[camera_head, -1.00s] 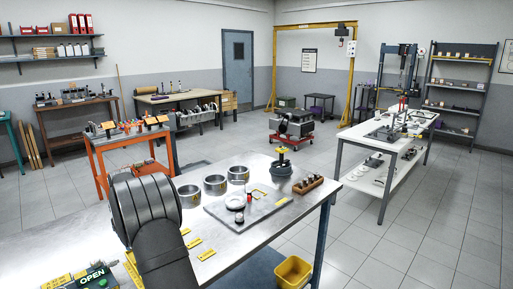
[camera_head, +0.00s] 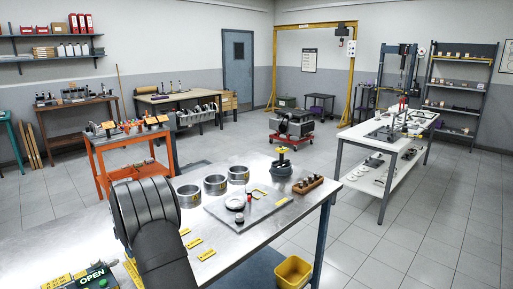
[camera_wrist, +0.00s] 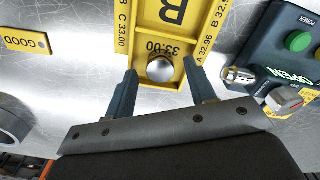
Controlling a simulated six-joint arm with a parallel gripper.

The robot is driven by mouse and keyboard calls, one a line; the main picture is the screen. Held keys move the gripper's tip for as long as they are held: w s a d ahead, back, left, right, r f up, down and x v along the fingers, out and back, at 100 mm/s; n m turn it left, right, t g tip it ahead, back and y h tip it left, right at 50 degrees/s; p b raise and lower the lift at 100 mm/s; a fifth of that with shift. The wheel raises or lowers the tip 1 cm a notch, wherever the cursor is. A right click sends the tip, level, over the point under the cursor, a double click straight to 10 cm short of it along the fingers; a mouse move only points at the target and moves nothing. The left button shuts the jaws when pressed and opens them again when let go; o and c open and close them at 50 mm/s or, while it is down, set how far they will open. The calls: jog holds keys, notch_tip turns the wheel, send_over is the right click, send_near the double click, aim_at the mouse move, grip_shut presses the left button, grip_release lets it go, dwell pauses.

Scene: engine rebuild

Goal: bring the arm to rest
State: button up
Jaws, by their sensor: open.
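My gripper (camera_wrist: 160,92) shows in the wrist view with its two dark fingers apart. A shiny round metal piece (camera_wrist: 160,69) shows between the fingertips, against a yellow plate (camera_wrist: 178,17) marked B and 33.00. I cannot tell whether the fingers touch the plate. In the head view my dark arm fills the lower left, and the gripper itself is hidden there.
A control box (camera_wrist: 290,45) with a green button and OPEN label stands right of the fingers; it also shows in the head view (camera_head: 88,281). The steel bench (camera_head: 232,238) carries several metal rings (camera_head: 215,184), yellow tags (camera_head: 206,254) and a grey plate (camera_head: 262,211). A yellow bin (camera_head: 293,271) stands below.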

notch_tip(320, 180, up, 4)
jog(key=shift+d, duration=0.15)
jog(key=d+r, duration=0.7)
jog(key=d, duration=0.5)
jog(key=s+a, duration=1.4)
jog(key=a, duration=0.5)
jog(key=s+a+f, duration=0.1)
jog(key=a+f, duration=0.1)
jog(key=a, duration=0.1)
jog(key=s+a+f, duration=0.2)
jog(key=a, duration=0.1)
jog(key=s+a+f, duration=0.2)
jog(key=a, duration=0.1)
jog(key=shift+a, duration=0.35)
jog(key=shift+w+d, duration=0.1)
jog(key=w+d+r, duration=0.3)
jog(key=w+d, duration=0.2)
jog(key=d, duration=0.3)
jog(key=w+d+r, duration=0.3)
jog(key=w+d, duration=0.2)
jog(key=d, duration=0.2)
jog(key=shift+w+d+r, duration=0.2)
jog(key=shift+d+r, duration=0.05)
jog(key=shift+d, duration=0.1)
jog(key=shift+a, duration=0.1)
